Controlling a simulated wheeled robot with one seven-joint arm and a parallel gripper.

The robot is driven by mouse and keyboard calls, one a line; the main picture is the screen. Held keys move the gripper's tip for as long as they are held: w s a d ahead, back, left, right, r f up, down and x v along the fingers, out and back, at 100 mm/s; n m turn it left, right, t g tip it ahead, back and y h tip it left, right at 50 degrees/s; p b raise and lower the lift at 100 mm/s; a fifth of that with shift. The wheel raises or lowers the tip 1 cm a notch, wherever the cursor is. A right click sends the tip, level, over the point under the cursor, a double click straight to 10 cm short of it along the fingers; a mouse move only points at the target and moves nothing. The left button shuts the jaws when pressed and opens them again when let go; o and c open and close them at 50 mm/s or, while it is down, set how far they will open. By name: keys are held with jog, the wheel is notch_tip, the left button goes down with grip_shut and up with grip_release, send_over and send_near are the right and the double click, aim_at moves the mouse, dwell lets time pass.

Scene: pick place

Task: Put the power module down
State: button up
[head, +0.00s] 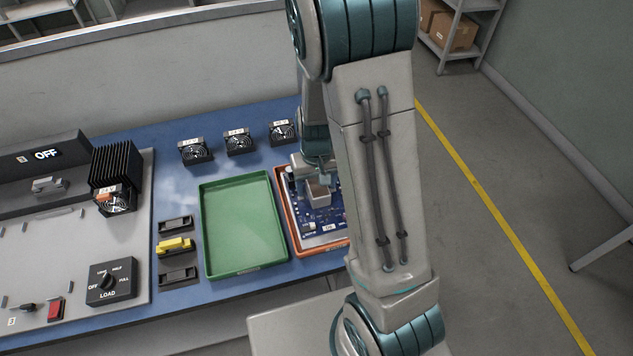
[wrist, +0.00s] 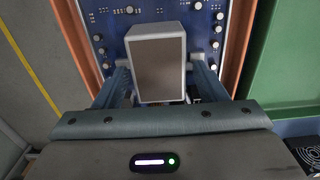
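The power module, a pale grey box with a brownish-grey face (wrist: 158,68), is between the two fingers of my gripper (wrist: 158,82) in the wrist view. The fingers lie close against its two sides, and it looks held. In the head view the power module (head: 318,196) shows just below my gripper (head: 313,180), over a blue circuit board (head: 323,219) in an orange tray (head: 296,239). I cannot tell whether its underside touches the board. My arm hides the right part of the tray in the head view.
An empty green tray (head: 243,228) stands left of the orange tray on the blue table (head: 180,298). Several fans, one of them (head: 238,141), line the back. A yellow part (head: 175,245) sits between dark holders. A test bench with a load dial (head: 110,283) is at left.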

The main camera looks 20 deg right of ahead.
aim_at(316, 182)
jog(key=shift+r, duration=0.15)
notch_tip(316, 182, up, 12)
jog(key=s+r+t, duration=0.3)
jog(key=s+r, duration=0.6)
jog(key=s, duration=0.5)
jog(key=shift+r+p, duration=0.2)
jog(key=shift+p, duration=0.25)
dwell(0.8)
